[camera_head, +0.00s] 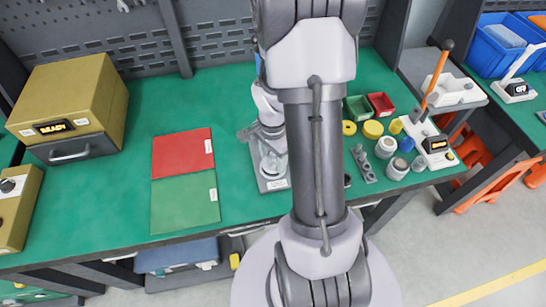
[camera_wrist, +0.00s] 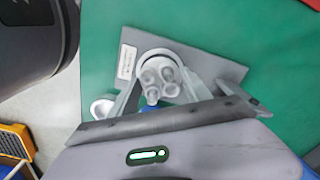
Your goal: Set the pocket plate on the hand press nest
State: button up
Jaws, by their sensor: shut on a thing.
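A small pale piece with several round pockets, which looks like the pocket plate (camera_wrist: 162,82), sits between the fingers of my gripper (camera_wrist: 163,85) in the wrist view. The gripper is shut on it. Below it is a grey rectangular plate with a white label (camera_wrist: 215,68), which also shows in the head view (camera_head: 275,185) on the green bench. I cannot tell whether the held piece touches it.
A red mat (camera_head: 182,152) and a green mat (camera_head: 185,203) lie to the left. A yellow oven-like box (camera_head: 70,100) stands at far left. Jars, yellow discs, a holed grey strip (camera_head: 363,165) and two bins (camera_head: 380,104) crowd the bench before the press.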

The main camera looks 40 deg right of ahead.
jog(key=shift+f+b, duration=0.4)
jog(key=shift+b, duration=0.05)
jog(key=o, duration=1.5)
jog(key=shift+o, duration=0.2)
jog(key=shift+r+p, duration=1.85)
jog(key=shift+r, duration=0.65)
